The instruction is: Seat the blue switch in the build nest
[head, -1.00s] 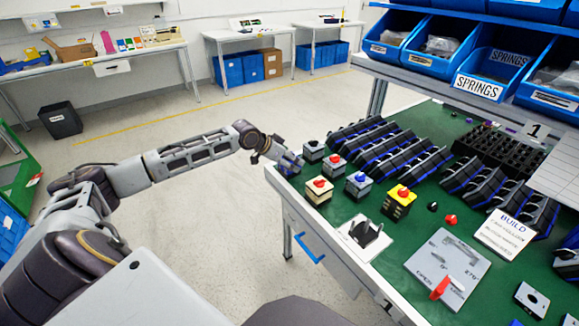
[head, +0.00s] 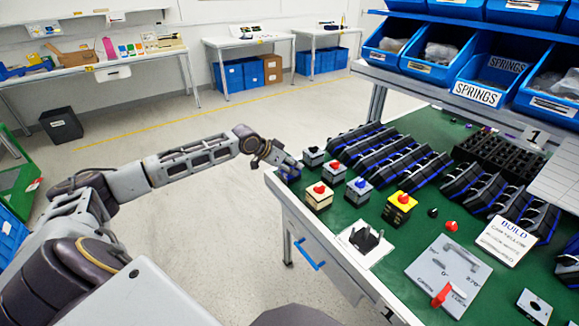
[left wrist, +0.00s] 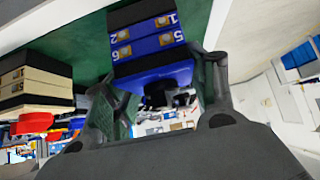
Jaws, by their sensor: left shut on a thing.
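The blue switch (left wrist: 150,48), a blue body with a black end and brass-coloured terminals numbered 1, 2, 5 and 6, sits between the fingers of my left gripper (left wrist: 155,95) in the left wrist view. I cannot tell whether the switch touches the bench. The build nest (head: 364,238), dark upright posts on a white plate, stands near the bench's left edge, nearer me and to the right of the gripper. My right gripper is not in view.
A grey plate with a red handle (head: 447,276) lies right of the nest. Dark racks (head: 390,155) stand behind.

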